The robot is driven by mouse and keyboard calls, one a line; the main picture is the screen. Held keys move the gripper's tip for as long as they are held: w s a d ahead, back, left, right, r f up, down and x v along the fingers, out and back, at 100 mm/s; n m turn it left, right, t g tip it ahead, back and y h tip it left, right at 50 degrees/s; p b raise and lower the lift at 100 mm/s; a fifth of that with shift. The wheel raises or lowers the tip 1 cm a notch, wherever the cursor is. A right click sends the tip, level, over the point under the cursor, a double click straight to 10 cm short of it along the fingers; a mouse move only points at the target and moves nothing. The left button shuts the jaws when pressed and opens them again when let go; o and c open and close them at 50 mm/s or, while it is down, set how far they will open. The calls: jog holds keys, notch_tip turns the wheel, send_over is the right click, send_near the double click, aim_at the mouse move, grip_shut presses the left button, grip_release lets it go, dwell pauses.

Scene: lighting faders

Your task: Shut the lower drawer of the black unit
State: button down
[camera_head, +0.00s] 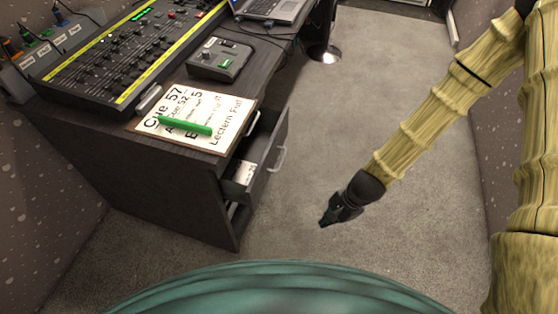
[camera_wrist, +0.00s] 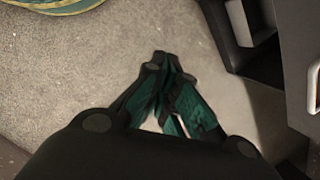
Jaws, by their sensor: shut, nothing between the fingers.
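The black unit (camera_head: 180,190) stands at the left under the desk top. A drawer of it is pulled out to the right; its front panel (camera_head: 271,150) carries a pale bar handle (camera_head: 280,159). Another handle (camera_head: 253,122) sits above it, close to the unit, so the open drawer looks like the lower one. My gripper (camera_head: 325,222) is shut and empty, low over the carpet, to the right of and nearer than the drawer front, not touching it. In the wrist view my gripper (camera_wrist: 160,62) points at bare floor; a grey panel with a handle (camera_wrist: 315,85) shows at the right.
Papers (camera_head: 243,173) lie in the open drawer. On the unit's top are a cue sheet (camera_head: 220,105) with a green marker (camera_head: 186,124), a small control box (camera_head: 220,60) and a fader desk (camera_head: 125,50). The carpet (camera_head: 340,120) right of the drawer is clear.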

jog(key=w+a+r+m+t+y+b, duration=0.1)
jog(key=w+a+r+m+y+b, duration=0.2)
jog(key=w+r, duration=0.45)
jog(key=w+a+r+m+t+y, duration=0.2)
jog(key=w+r+m, duration=0.35)
jog(key=w, duration=0.35)
jog(key=b, duration=0.3)
send_near(268, 160)
jog(key=shift+x, duration=2.4)
jog(key=shift+w+d, duration=0.15)
jog(key=shift+d, duration=0.05)
